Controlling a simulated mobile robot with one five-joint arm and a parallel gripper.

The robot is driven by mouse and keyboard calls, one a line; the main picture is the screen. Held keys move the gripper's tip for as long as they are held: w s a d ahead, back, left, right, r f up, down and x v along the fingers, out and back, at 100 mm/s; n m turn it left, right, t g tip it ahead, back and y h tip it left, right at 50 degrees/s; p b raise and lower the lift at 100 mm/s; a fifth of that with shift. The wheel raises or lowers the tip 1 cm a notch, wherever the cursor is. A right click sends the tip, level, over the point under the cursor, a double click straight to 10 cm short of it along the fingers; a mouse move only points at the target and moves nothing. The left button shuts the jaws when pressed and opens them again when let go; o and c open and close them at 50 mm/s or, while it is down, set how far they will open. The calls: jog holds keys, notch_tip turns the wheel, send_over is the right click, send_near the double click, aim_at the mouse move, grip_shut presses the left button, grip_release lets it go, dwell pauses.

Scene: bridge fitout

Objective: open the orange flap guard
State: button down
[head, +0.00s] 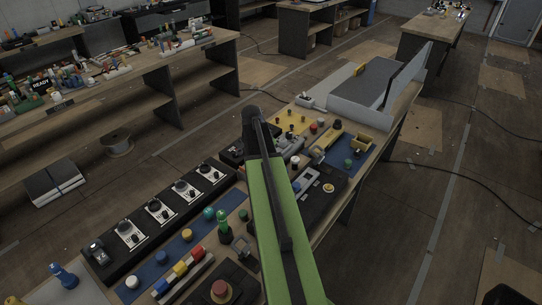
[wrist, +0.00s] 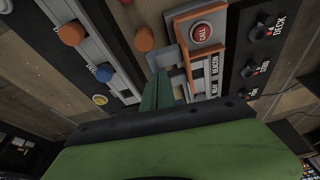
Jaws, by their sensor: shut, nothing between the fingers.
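In the wrist view, the green fingers of my gripper (wrist: 158,88) are shut with nothing between them, close to the control panel. A grey bracket-like piece (wrist: 162,58) lies right at their tips; I cannot tell whether they touch it. Just right of it is a narrow orange-edged panel strip (wrist: 187,68), below a red CALL button (wrist: 201,32). I cannot tell for sure which orange part is the flap guard, or whether it is up or down. In the head view my arm hides the fingertips and part of the console.
Orange knobs (wrist: 144,38) and a blue knob (wrist: 104,72) stand left of the fingers. A black panel with dials (wrist: 249,70) is on the right. In the head view, the console bench holds several raised controls, including a red mushroom button (head: 221,290). Open floor (head: 395,215) lies right.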

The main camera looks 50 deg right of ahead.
jog(key=w+d+p+v, duration=0.1)
jog(key=p+v, duration=1.1)
jog(key=v, duration=0.1)
jog(key=shift+w, duration=0.15)
jog(key=shift+d, duration=0.1)
jog(key=w+a+f+n+b, duration=0.2)
jog(key=a+f+b, duration=0.2)
jog(key=a, duration=0.5)
jog(key=w+a+f+n+t+y+b, duration=0.1)
jog(key=w+a+f+n+b, duration=0.2)
jog(key=a, duration=0.6)
jog(key=w+a+f+n+b, duration=0.15)
jog(key=a+f+b, duration=0.3)
jog(key=a, duration=0.45)
jog(key=s+a+f+n+y+b, duration=0.1)
jog(key=s+a+n, duration=0.3)
jog(key=a, duration=0.3)
jog(key=s+a+f+n+g+y+b, duration=0.1)
jog(key=s+a+f+n, duration=0.1)
jog(key=a+n, duration=0.5)
jog(key=shift+s+a+f+y, duration=0.25)
jog(key=shift+s+a+y, duration=0.05)
jog(key=shift+s+a, duration=0.5)
